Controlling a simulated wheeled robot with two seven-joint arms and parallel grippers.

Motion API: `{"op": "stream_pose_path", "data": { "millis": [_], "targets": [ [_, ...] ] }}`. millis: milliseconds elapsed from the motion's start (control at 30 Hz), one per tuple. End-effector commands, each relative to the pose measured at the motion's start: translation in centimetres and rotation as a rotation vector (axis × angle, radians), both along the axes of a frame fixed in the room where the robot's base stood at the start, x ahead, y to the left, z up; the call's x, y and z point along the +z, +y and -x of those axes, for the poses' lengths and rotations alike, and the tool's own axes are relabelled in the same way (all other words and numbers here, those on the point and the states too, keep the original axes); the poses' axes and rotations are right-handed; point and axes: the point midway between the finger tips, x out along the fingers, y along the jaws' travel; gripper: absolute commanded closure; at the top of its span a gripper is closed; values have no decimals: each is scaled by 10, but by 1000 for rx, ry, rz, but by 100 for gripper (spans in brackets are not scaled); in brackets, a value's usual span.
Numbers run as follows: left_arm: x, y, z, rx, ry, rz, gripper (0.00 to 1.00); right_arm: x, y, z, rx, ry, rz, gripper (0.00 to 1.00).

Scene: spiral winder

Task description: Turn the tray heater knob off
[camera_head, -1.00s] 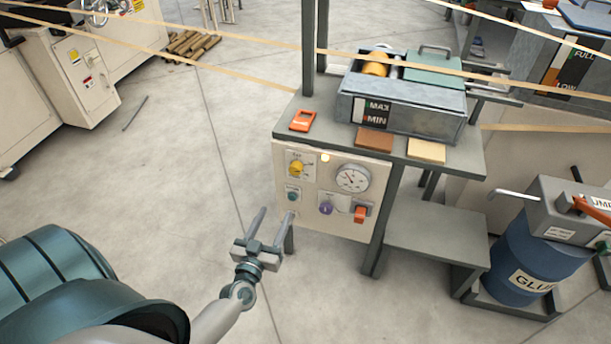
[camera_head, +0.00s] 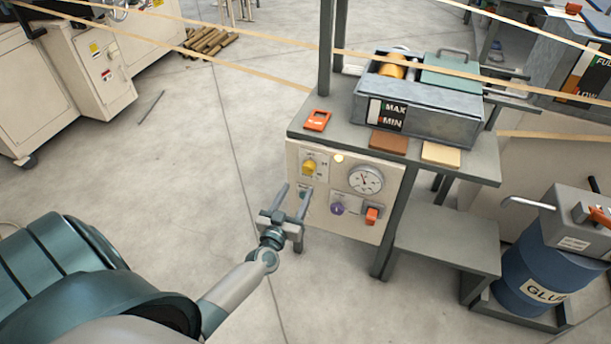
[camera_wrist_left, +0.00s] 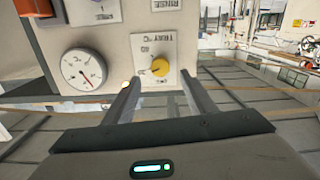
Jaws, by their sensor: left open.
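The tray heater knob (camera_head: 309,167) is yellow and sits on a plate at the upper left of the cream control panel (camera_head: 352,226). It also shows in the left wrist view (camera_wrist_left: 160,67), upside down, with its plate reading TRAY °C. My left gripper (camera_head: 293,190) is open and empty, in front of the panel's left part and below the yellow knob in the head view. In the left wrist view its fingers (camera_wrist_left: 160,80) point at the panel, with the knob seen between and just past the tips. They look apart from it. My right gripper is not in view.
A round gauge (camera_head: 366,180), a purple knob (camera_head: 337,208), an orange-red switch (camera_head: 371,215) and a lit lamp (camera_head: 338,158) share the panel. Above it, the bench holds an orange device (camera_head: 317,120) and a metal tray (camera_head: 430,113). Paper strips cross overhead.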

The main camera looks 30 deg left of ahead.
Motion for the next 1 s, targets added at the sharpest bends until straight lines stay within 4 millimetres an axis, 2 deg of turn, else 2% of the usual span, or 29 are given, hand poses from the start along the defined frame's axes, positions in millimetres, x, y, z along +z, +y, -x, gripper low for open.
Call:
{"op": "stream_pose_path", "data": {
  "millis": [200, 500, 733, 967, 1000],
  "targets": [
    [0, 9, -40, -1, -2, 0, 50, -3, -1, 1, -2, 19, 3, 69],
    [-1, 18, -75, -1, 0, 0, 50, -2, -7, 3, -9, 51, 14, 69],
    [0, 19, -82, -1, 1, 0, 50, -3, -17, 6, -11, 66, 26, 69],
    [0, 19, -82, -1, 1, 0, 50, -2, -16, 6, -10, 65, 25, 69],
    [0, 19, -82, -1, 1, 0, 59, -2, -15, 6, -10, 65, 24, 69]
  ]
}}
